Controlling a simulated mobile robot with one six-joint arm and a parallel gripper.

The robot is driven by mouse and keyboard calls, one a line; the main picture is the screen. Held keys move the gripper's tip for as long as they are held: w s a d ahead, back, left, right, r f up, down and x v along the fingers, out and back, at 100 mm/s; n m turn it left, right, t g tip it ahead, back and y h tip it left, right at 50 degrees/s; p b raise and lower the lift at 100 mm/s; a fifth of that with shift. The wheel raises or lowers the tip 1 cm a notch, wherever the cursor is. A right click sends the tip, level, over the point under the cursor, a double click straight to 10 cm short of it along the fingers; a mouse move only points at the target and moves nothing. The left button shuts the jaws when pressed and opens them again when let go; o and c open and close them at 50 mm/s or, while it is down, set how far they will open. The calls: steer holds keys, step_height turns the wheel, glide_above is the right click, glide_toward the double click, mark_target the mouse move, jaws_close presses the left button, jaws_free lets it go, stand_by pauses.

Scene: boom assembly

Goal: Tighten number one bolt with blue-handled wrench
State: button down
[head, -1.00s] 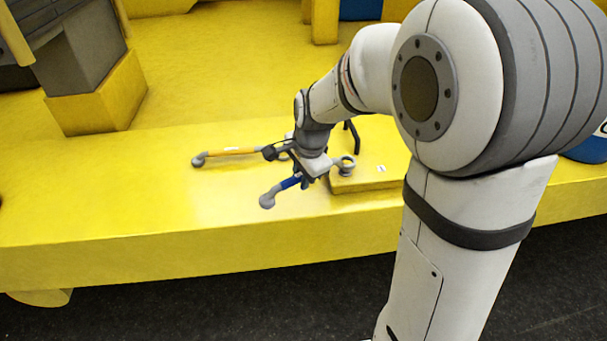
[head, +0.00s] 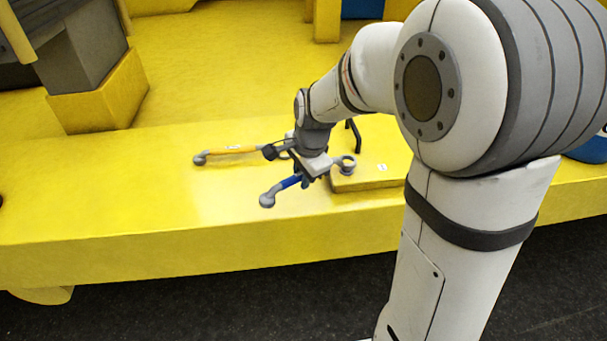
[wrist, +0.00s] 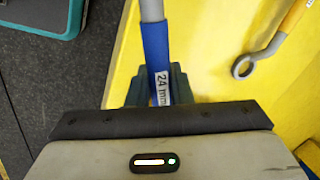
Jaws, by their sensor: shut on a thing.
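The blue-handled wrench (head: 289,182) is in my gripper (wrist: 158,88), which is shut on its blue handle (wrist: 156,50). A "24 mm" label shows on the handle between the fingers. In the head view my gripper (head: 310,180) is low over the yellow ledge, and one grey ring end of the wrench sticks out to its lower left. A grey ring (head: 347,163), which looks like the other end, shows right of the gripper at a raised yellow plate (head: 368,184). A small white label is on that plate. I cannot make out the number one bolt or whether a ring is around it.
A wrench with a yellow-orange handle (head: 230,150) lies on the ledge left of my gripper; its ring end also shows in the wrist view (wrist: 243,66). A black bent handle (head: 354,135) stands behind the plate. The ledge's left part is clear. Dark floor lies in front.

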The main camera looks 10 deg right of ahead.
steer(key=shift+f, duration=0.15)
steer(key=shift+b+x, duration=0.75)
steer(key=shift+x, duration=0.1)
steer(key=shift+s+d, duration=0.15)
steer(key=shift+s, duration=0.05)
steer(key=shift+w+a+m, duration=0.2)
steer(key=shift+w+m, duration=0.2)
steer(key=shift+w, duration=0.1)
stand_by(0.4)
steer(key=shift+w+a+m+p, duration=0.15)
steer(key=shift+w+m+p, duration=0.15)
steer(key=shift+w+p, duration=0.05)
stand_by(0.3)
